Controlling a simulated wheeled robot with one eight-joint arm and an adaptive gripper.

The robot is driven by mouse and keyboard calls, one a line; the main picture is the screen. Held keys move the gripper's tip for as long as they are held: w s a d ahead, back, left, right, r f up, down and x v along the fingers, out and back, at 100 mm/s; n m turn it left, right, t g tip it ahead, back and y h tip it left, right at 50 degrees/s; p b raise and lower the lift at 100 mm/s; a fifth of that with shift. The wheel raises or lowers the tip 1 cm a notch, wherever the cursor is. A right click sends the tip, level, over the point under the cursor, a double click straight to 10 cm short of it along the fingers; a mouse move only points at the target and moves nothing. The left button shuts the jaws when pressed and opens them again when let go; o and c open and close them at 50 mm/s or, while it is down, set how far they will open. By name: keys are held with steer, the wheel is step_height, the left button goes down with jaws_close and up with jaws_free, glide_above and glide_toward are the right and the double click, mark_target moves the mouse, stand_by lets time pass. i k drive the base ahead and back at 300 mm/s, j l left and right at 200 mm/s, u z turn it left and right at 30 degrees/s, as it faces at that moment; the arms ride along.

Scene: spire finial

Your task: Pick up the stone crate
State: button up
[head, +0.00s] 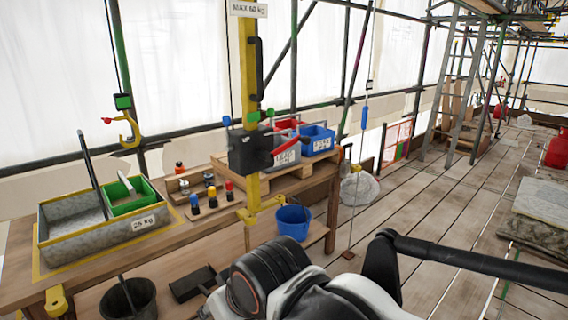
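Several crates are in the head view, and I cannot tell for sure which is the stone crate. On a pallet at the bench's far end stand a grey labelled crate (286,157), a blue labelled crate (319,146) and a red crate (291,127). Their labels are too small to read surely. My gripper is not in view; only dark and white parts of my arm show at the bottom.
A yellow post (249,75) with a black box and red lever rises at the bench's front edge. A yellow hook (128,132) hangs above the bench's left part. A blue bucket (293,222) stands on the lower shelf.

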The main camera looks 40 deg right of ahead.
mark_target(322, 138)
steer(key=z, duration=1.45)
steer(key=i+u, duration=0.1)
steer(key=i+l, duration=0.05)
